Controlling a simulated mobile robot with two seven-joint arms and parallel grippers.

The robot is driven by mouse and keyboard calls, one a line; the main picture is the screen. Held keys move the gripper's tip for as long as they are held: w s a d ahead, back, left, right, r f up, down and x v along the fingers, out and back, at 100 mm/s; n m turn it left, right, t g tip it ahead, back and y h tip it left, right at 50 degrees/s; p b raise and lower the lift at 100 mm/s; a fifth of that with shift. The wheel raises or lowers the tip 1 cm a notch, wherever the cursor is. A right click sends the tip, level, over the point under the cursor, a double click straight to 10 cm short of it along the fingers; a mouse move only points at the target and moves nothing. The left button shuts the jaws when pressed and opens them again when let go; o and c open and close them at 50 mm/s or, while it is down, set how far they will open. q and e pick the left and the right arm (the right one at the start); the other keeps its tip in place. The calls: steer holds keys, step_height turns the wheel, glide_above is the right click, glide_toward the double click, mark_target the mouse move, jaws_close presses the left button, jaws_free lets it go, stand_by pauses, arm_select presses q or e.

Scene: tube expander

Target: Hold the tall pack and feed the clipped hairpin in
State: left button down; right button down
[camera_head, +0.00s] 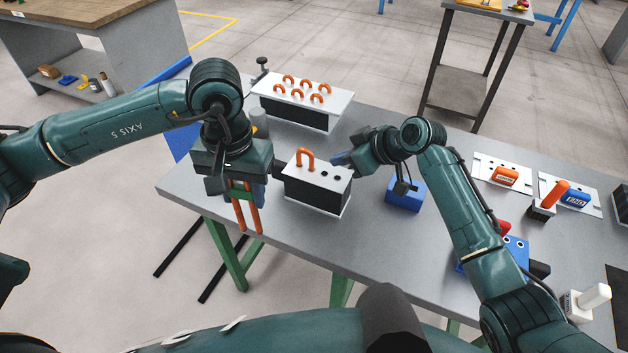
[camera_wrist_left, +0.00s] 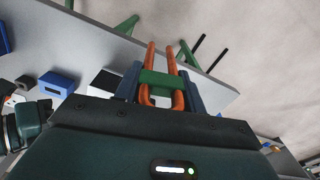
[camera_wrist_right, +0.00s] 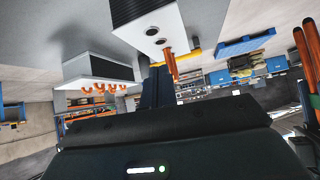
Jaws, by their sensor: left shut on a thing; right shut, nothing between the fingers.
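The tall pack (camera_head: 318,187) stands mid-table, a dark finned block with white end plates. One orange hairpin (camera_head: 305,158) sits in its top, and two empty holes show to the right of it. My left gripper (camera_head: 240,190), left of the pack, is shut on another orange hairpin (camera_wrist_left: 151,60) with a green clip (camera_wrist_left: 160,82) across its legs. That hairpin's legs point down near the table's front edge. My right gripper (camera_head: 342,158) is shut and empty at the pack's back right end. The right wrist view shows its fingers (camera_wrist_right: 157,88) close by the pack; contact is unclear.
A longer pack (camera_head: 302,104) with several orange hairpins stands behind. A blue block (camera_head: 405,195) lies to the right. Farther right are plates with an orange tag (camera_head: 505,176) and a blue END tag (camera_head: 577,197), and a blue fixture (camera_head: 514,246). The front left tabletop is clear.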

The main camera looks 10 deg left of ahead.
mark_target(341, 169)
steer(key=shift+w+d+r+n+g+h, duration=0.2)
steer(key=shift+w+r+n+g+h, duration=0.4)
steer(key=shift+w+r, duration=0.3)
steer(key=shift+w+d+r+n+g, duration=0.2)
steer(key=shift+r+n, duration=0.1)
steer(key=shift+r, duration=0.1)
steer(key=shift+w+d+r+n+g, duration=0.1)
steer(key=shift+w+d+r+n, duration=0.1)
steer(key=shift+r+n, duration=0.15)
steer(key=shift+h, duration=0.3)
steer(key=shift+f, duration=2.7)
steer(key=shift+f, duration=0.75)
steer(key=shift+d+f, duration=0.1)
steer(key=shift+f, duration=0.1)
arm_select(q)
steer(key=shift+r, duration=0.1)
